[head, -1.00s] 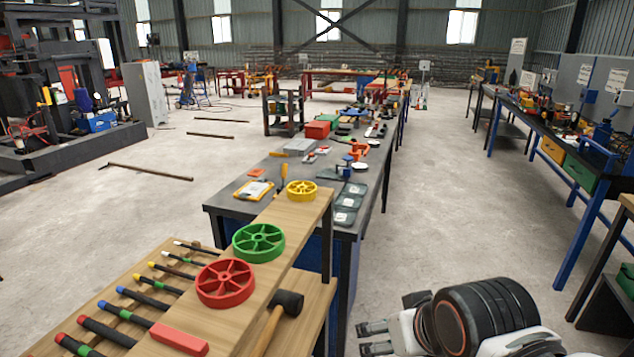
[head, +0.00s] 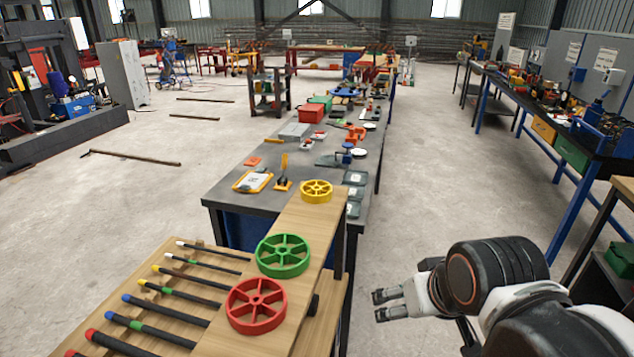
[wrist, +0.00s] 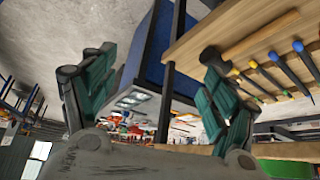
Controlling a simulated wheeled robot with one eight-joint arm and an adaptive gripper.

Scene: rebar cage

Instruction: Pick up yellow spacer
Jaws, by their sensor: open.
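The yellow spacer (head: 316,191) is a spoked wheel lying flat at the far end of a raised wooden shelf (head: 313,220). A green spacer (head: 283,256) and a larger red spacer (head: 256,306) lie nearer on the same shelf. My gripper (head: 378,306) is in the free space right of the shelf, apart from all the spacers, with its fingers pointing left. In the wrist view my gripper (wrist: 155,95) has its two green-padded fingers spread wide with nothing between them. I cannot make out the yellow spacer in the wrist view.
Rods with coloured ends (head: 170,300) lie on a wooden rack left of the shelf. A long dark workbench (head: 222,194) with a clipboard (head: 252,181) and tools stands behind. Another bench (head: 503,105) runs along the right. The concrete floor between the benches is clear.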

